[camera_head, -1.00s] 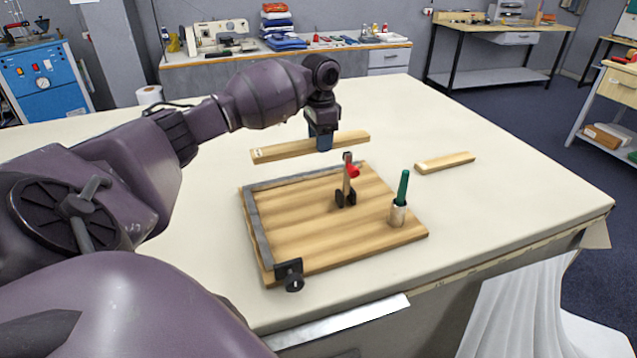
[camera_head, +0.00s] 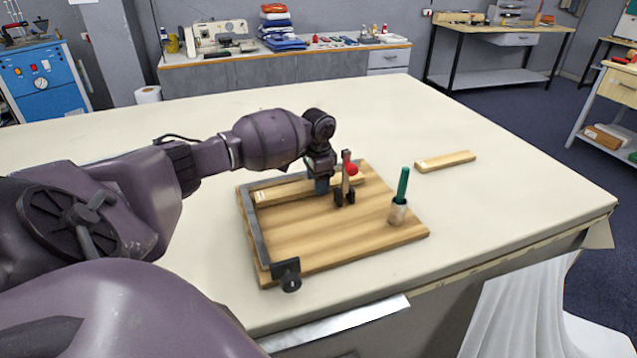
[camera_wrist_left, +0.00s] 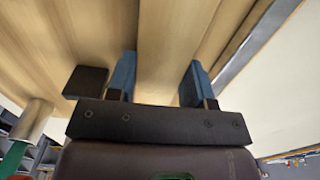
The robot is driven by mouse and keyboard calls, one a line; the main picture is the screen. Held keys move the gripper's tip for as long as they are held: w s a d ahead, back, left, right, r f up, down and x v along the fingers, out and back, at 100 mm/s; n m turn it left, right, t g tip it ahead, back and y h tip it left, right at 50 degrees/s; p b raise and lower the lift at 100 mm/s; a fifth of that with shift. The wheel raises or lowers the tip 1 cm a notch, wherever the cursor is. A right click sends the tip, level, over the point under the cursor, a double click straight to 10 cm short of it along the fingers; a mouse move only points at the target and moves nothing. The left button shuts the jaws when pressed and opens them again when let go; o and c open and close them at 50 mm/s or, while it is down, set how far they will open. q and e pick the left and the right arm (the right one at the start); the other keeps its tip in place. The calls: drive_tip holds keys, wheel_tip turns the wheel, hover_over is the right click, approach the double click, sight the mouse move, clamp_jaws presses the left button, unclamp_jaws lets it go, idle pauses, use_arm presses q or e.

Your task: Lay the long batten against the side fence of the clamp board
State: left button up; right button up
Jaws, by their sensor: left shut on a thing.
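The long batten (camera_head: 275,191) is pale wood with a small white label at its left end. It is over the rear part of the clamp board (camera_head: 330,234), roughly parallel to the back edge. My left gripper (camera_head: 322,187) is shut on it near its middle; in the left wrist view the batten (camera_wrist_left: 166,45) lies between the blue fingers (camera_wrist_left: 160,85). A grey metal fence (camera_head: 257,232) runs along the board's left and back edges. The batten's left end is close to the left fence; I cannot tell whether they touch, or whether the batten rests on the board. My right gripper is out of view.
A toggle clamp with a red tip (camera_head: 347,183) stands close in front of the batten. A green-handled tool in a metal cup (camera_head: 397,212) is at the board's right. A black screw clamp (camera_head: 287,272) sits at the front-left corner. A shorter batten (camera_head: 445,162) lies on the table.

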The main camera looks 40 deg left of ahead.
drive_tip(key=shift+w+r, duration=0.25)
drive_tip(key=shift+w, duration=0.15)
use_arm(q)
drive_tip(key=o, duration=1)
drive_tip(key=shift+f, duration=0.15)
wheel_tip(320, 180, up, 12)
drive_tip(key=p, duration=0.1)
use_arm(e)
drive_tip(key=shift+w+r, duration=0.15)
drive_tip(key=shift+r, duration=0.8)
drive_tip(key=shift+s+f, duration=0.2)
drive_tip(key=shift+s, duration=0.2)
use_arm(q)
drive_tip(key=shift+r, duration=0.2)
